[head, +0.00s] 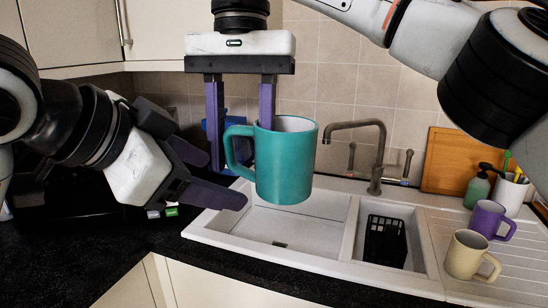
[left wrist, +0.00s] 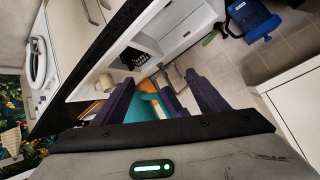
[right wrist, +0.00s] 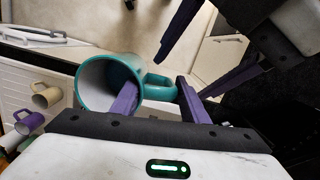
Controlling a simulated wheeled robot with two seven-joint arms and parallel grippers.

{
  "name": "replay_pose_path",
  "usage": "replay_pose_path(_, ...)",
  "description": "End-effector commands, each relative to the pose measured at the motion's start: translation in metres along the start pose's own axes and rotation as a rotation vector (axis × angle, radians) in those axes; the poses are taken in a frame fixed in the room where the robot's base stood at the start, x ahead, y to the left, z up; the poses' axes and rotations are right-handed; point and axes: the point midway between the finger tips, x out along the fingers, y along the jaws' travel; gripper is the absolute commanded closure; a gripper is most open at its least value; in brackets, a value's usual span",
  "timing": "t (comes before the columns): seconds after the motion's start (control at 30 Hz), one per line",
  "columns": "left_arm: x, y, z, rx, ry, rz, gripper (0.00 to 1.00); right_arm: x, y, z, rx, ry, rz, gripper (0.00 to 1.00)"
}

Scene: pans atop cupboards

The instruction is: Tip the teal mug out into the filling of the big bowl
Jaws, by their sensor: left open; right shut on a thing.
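The teal mug (head: 285,165) is held upright in the air in front of the sink in the head view. My right gripper (head: 241,150) is shut on it at the handle side. In the right wrist view one finger reaches inside the mug (right wrist: 98,72) and the other is beyond the handle; no filling can be made out inside. My left gripper (head: 226,180) is open and empty, just left of and below the mug. Part of the mug also shows in the left wrist view (left wrist: 148,88). I cannot make out the big bowl in any view.
The white sink (head: 285,226) with a tap (head: 376,160) and a black basket (head: 385,241) lies below the mug. A cream mug (head: 466,257) and a purple mug (head: 489,217) stand on the drainer at right. The dark counter (head: 130,255) is clear at front left.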

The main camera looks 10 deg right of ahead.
Motion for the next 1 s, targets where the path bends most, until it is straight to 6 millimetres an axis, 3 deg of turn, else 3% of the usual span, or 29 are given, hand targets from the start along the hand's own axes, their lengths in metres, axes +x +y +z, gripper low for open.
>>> replay_pose_path(0.03, -0.019, 0.000, -0.011, 0.059, -0.019, -0.025, 0.34, -0.001, 0.000, 0.000, 0.000, 0.000, -0.001, 1.00)
replay_pose_path(0.17, -0.063, 0.004, -0.025, 0.190, -0.093, -0.080, 0.34, -0.001, 0.000, 0.000, 0.000, 0.000, -0.001, 1.00)
replay_pose_path(0.37, -0.074, 0.050, -0.057, -0.008, -0.080, -0.214, 0.34, -0.001, 0.000, 0.000, 0.000, 0.000, -0.001, 1.00)
replay_pose_path(0.7, -0.053, 0.083, -0.073, -0.469, 0.100, -0.361, 0.34, -0.001, 0.000, 0.000, 0.000, 0.000, -0.001, 1.00)
replay_pose_path(1.0, -0.043, 0.090, -0.077, -0.602, 0.171, -0.378, 0.34, -0.001, 0.000, 0.000, 0.000, 0.000, -0.001, 1.00)
